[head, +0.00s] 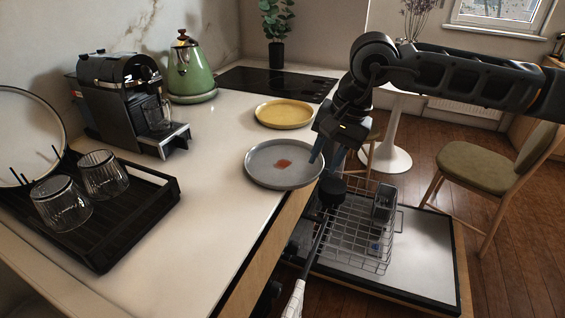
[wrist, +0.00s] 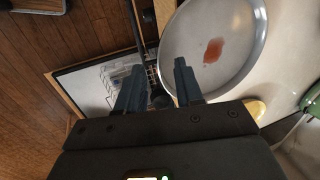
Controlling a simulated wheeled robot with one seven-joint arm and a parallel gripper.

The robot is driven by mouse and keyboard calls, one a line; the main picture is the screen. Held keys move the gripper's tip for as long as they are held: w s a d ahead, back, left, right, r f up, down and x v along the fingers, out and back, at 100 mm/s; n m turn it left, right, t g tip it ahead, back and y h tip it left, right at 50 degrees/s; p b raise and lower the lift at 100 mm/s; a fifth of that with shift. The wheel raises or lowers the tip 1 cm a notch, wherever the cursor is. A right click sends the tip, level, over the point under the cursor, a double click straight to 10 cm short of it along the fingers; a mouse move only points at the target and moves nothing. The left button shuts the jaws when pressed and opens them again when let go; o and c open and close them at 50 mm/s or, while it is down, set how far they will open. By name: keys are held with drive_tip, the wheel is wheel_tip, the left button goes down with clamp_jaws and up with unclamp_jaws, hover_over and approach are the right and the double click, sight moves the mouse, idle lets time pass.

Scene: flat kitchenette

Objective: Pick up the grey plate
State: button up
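The grey plate (head: 262,170) lies flat on the white counter near its front edge, with a reddish-brown stain in its middle. In the wrist view the plate (wrist: 235,65) fills the upper right, its rim close to my fingers. My gripper (head: 322,158) is at the plate's right rim in the head view, pointing down. Its two fingers stand apart with nothing held between them in the wrist view (wrist: 158,72). The right-hand finger there overlaps the plate's rim; I cannot tell whether it touches.
A yellow plate (head: 285,113) lies behind the grey one. A green kettle (head: 191,75), a coffee machine (head: 118,95) and a black rack (head: 140,205) with two glasses stand to the left. Below the counter edge, an open dishwasher door (head: 425,245) and wire basket (head: 355,238) stick out.

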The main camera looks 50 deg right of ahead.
sight(318, 172)
drive_tip(key=shift+p+x, duration=0.3)
drive_tip(key=shift+x, duration=1.45)
drive_tip(key=shift+w+d, duration=0.1)
drive_tip(key=shift+d, duration=0.05)
drive_tip(key=shift+c, duration=0.4)
clamp_jaws()
